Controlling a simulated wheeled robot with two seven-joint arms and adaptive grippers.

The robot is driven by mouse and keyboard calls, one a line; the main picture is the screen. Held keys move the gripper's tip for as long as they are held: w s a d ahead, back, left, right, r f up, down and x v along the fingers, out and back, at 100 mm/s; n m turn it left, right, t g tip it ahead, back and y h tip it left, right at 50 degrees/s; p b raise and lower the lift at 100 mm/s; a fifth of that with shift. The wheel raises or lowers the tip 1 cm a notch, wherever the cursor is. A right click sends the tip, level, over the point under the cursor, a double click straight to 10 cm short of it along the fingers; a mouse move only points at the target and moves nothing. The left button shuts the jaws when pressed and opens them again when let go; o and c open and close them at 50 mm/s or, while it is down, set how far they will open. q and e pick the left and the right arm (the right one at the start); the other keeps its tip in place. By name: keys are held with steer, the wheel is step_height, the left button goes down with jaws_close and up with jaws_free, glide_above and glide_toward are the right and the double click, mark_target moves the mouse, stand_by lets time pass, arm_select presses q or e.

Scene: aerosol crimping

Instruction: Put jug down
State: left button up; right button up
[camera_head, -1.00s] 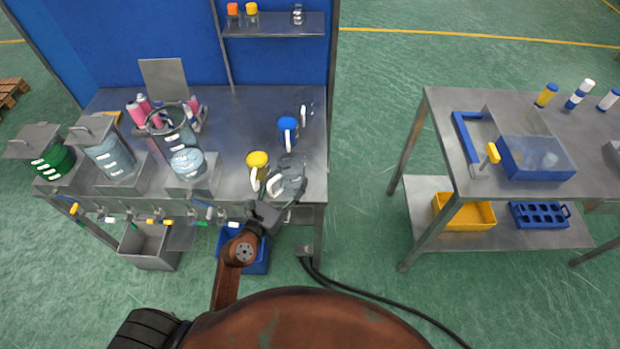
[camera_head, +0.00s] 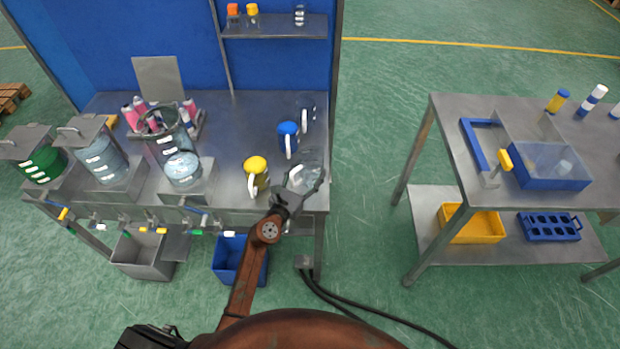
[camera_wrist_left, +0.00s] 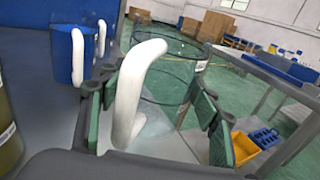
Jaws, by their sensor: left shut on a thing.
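A clear jug (camera_head: 311,171) with a white handle is at the front right corner of the workbench (camera_head: 232,133), right of a yellow jug (camera_head: 256,176) and in front of a blue jug (camera_head: 288,138). My left gripper (camera_head: 293,191) is shut on the clear jug. In the left wrist view the white handle (camera_wrist_left: 130,95) rises between the green finger pads, and the clear body behind it is only faintly outlined. I cannot tell whether its base touches the bench. The blue jug also shows in the left wrist view (camera_wrist_left: 66,55). My right gripper is out of view.
Another clear jug (camera_head: 307,112) stands farther back by the bench's right edge. Lidded tanks (camera_head: 103,160) and pink cans (camera_head: 133,118) occupy the left side. The bench middle is clear. A second table (camera_head: 470,178) stands right, across a gap.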

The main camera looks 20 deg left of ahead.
mark_target(305, 183)
arm_select(q)
steer(key=f, duration=0.1)
steer(key=f+b, duration=0.2)
steer(key=f, duration=0.1)
steer(key=shift+w, duration=0.25)
steer(key=shift+r, duration=0.15)
steer(key=shift+f+b, duration=0.2)
steer(key=shift+b, duration=0.1)
steer(key=o, duration=1.7)
steer(key=shift+r, duration=0.2)
steer(key=shift+s, duration=0.25)
steer(key=s, duration=0.3)
steer(key=s+a, duration=0.1)
steer(key=s, duration=0.3)
steer(key=s+a+p, duration=0.1)
steer(key=s, duration=0.3)
steer(key=shift+s+a+r, duration=0.1)
steer(key=shift+s+r, duration=0.05)
steer(key=shift+s, duration=0.05)
